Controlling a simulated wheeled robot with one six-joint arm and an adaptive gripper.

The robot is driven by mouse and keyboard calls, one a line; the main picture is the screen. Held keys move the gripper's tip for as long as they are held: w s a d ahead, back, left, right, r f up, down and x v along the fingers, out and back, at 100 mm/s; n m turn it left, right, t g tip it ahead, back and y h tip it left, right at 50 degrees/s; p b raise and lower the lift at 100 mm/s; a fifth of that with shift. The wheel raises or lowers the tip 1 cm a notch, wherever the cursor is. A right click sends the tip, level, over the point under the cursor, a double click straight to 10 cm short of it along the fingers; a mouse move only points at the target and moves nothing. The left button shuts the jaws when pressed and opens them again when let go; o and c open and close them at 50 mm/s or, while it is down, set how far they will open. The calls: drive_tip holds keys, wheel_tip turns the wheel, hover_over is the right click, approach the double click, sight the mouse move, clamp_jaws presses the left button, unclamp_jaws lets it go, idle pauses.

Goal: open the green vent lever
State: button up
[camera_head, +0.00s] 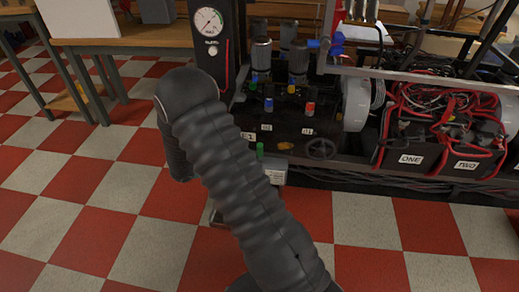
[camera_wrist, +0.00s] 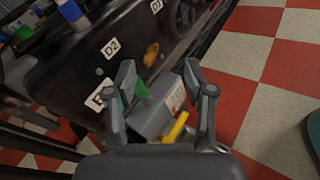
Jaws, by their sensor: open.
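A small green lever (camera_wrist: 142,90) shows in the wrist view at the lower edge of a black panel, beside a grey box (camera_wrist: 153,118). In the head view, a small green piece (camera_head: 260,150) stands above the grey box at the panel's lower left. My gripper (camera_wrist: 160,78) is open, its two fingers pointing at the panel. The green lever appears between the fingers, close to the left one; I cannot tell whether they touch. Nothing is held. In the head view my dark arm hides the gripper. Another green handle (camera_head: 253,80) sits higher on the valve block.
A yellow handle (camera_wrist: 177,128) lies near the right finger, by the grey box. An orange knob (camera_wrist: 151,53) and a black handwheel (camera_wrist: 183,17) are on the panel. A gauge post (camera_head: 209,40) stands at the left. Checkered floor (camera_head: 430,235) in front is clear.

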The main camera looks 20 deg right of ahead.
sight(258, 151)
drive_tip(key=w+a+f+n+t, duration=0.2)
drive_tip(key=f+n+t, duration=0.1)
drive_tip(key=f, duration=0.3)
drive_tip(key=w+a+f+n+t, duration=0.1)
drive_tip(key=w+f+n+t, duration=0.15)
drive_tip(key=f, duration=0.25)
drive_tip(key=shift+n+h, duration=0.25)
drive_tip(key=shift+h, duration=0.15)
drive_tip(key=x, duration=0.6)
drive_tip(key=p+x, duration=0.1)
drive_tip(key=x, duration=0.6)
drive_tip(key=shift+s+d+f, duration=0.15)
drive_tip(key=shift+d+f, duration=0.05)
drive_tip(key=shift+d, duration=0.1)
clamp_jaws()
